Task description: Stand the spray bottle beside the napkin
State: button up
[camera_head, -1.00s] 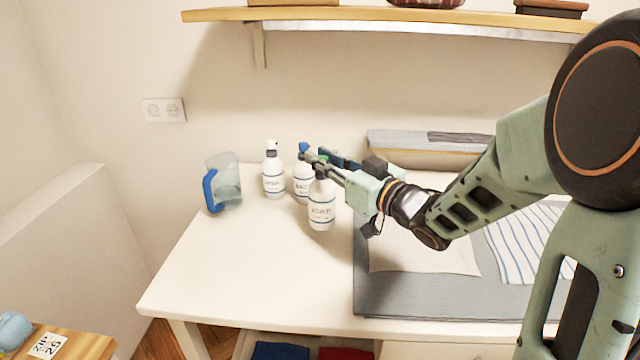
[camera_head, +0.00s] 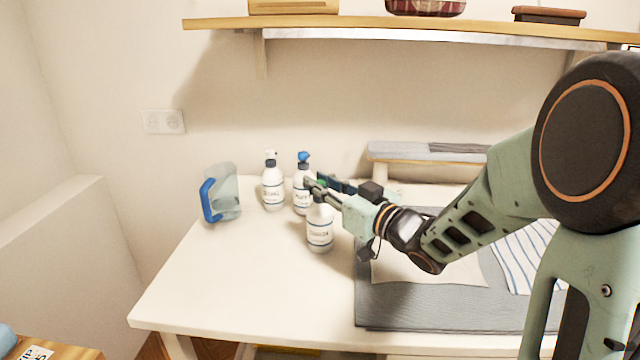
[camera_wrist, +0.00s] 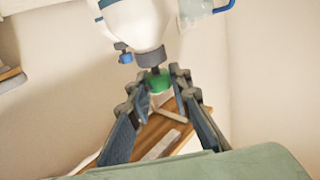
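A white spray bottle (camera_head: 320,232) with a dark collar and green nozzle hangs or stands upright over the table, left of the grey mat. My gripper (camera_head: 316,187) reaches its top from the right. In the wrist view the fingertips (camera_wrist: 160,80) close around the green nozzle (camera_wrist: 158,82), with the white body (camera_wrist: 138,22) beyond. I cannot tell whether its base touches the table. A plain beige cloth (camera_head: 425,268) and a blue-striped white cloth (camera_head: 525,258) lie on the mat; which one is the napkin is unclear. My arm partly covers both.
Behind stand a white-topped bottle (camera_head: 272,188) and a blue-topped bottle (camera_head: 301,190), close to the held one. A clear pitcher with blue handle (camera_head: 222,192) stands at left. The grey mat (camera_head: 400,313) fills the right. The table's front left (camera_head: 230,285) is clear. A shelf (camera_head: 400,25) hangs above.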

jog(key=o, duration=0.3)
jog(key=shift+r, duration=0.15)
jog(key=shift+s+d+r, duration=0.1)
jog(key=shift+d, duration=0.05)
jog(key=p+v, duration=0.1)
jog(key=v, duration=1)
jog(key=shift+s+d, duration=0.2)
jog(key=shift+s, duration=0.05)
jog(key=shift+w, duration=0.1)
